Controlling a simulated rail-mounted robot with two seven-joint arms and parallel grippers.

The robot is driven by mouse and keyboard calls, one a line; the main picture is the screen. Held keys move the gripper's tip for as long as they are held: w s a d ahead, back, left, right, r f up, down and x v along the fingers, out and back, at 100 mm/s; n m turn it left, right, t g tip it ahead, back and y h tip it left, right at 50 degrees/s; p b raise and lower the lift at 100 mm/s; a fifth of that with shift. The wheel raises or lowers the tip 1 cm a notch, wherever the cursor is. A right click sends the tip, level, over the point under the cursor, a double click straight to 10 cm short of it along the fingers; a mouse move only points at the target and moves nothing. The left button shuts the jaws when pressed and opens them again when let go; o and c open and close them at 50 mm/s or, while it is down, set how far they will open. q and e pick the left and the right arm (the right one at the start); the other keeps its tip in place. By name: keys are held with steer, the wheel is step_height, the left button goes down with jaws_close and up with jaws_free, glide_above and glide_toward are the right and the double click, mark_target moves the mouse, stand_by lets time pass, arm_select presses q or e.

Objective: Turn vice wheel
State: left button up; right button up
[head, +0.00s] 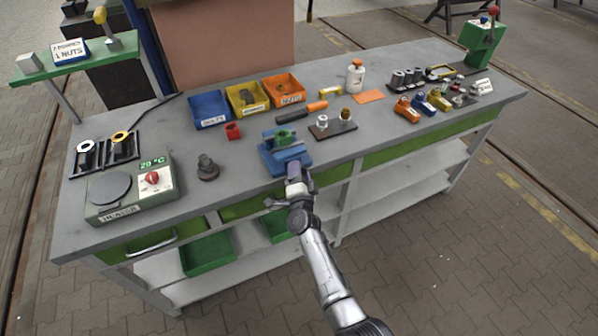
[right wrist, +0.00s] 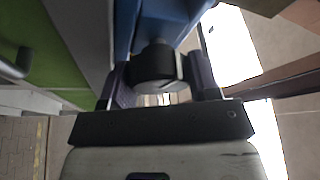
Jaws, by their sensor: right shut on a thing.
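The blue vice (head: 286,158) stands at the front edge of the workbench in the head view, with a green piece (head: 284,137) at its jaws. My right gripper (head: 295,174) reaches up to the vice's front from below. In the right wrist view the dark round vice wheel (right wrist: 157,66) sits between the two fingers of the right gripper (right wrist: 160,82), which is shut on it. The blue vice body (right wrist: 165,20) shows behind the wheel. In the head view the gripper hides the wheel. My left gripper is not in view.
A heater box (head: 130,190) and a dark fitting (head: 207,168) stand left of the vice. Blue (head: 209,110), yellow and orange bins lie behind it. A small rack (head: 333,126) is to the right. The bench front right of the vice is clear.

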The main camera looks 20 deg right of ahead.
steer(key=o, duration=0.9)
steer(key=shift+s+a, duration=0.1)
steer(key=shift+s, duration=0.15)
steer(key=p+v, duration=0.5)
steer(key=v, duration=0.8)
steer(key=shift+s+f+p, duration=0.15)
steer(key=shift+p, duration=0.25)
